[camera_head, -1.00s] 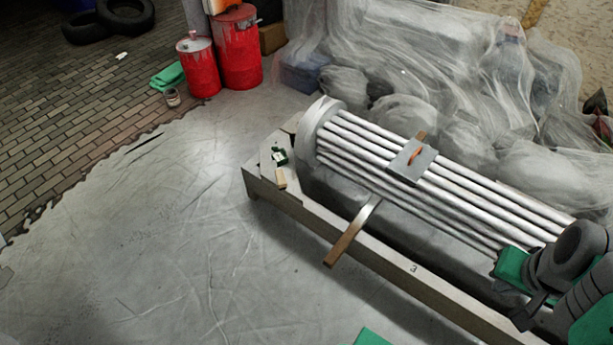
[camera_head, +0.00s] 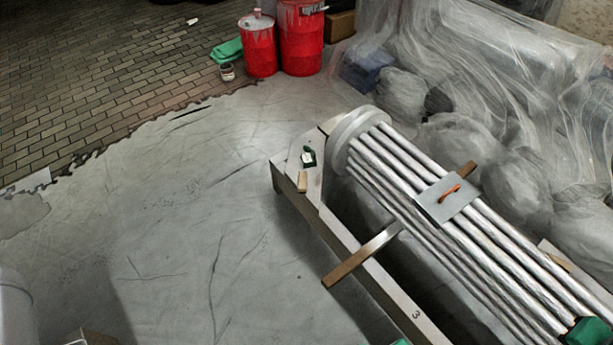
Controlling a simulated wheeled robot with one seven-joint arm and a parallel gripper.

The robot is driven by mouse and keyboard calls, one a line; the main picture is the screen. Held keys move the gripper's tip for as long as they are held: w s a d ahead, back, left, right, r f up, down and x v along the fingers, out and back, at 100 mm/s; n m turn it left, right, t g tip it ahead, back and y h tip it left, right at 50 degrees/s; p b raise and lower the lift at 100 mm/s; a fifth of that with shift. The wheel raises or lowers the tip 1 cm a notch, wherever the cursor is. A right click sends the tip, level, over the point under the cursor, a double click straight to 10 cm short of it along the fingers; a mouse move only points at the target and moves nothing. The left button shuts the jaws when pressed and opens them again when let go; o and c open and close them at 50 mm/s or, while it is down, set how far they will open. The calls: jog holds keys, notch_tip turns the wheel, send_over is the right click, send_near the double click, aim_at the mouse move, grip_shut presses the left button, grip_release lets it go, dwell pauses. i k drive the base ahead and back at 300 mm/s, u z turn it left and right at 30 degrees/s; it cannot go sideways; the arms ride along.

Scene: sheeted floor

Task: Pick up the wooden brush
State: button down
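I cannot tell for sure which of these is the brush. Both lie free. My gripper is not in view; only green parts show at the lower right corner and bottom edge.
Red drums (camera_head: 259,50) and plastic-covered heaps (camera_head: 460,150) stand behind. The sheeted floor (camera_head: 180,220) at left is clear.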

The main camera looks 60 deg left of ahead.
aim_at(303, 175)
jog(key=u, duration=1.85)
jog(key=i, duration=0.5)
jog(key=u, duration=0.4)
jog(key=k, duration=0.5)
jog(key=z, duration=2.45)
jog(key=k, duration=0.75)
jog(key=u, duration=0.8)
jog(key=i, duration=0.35)
jog(key=u, duration=0.1)
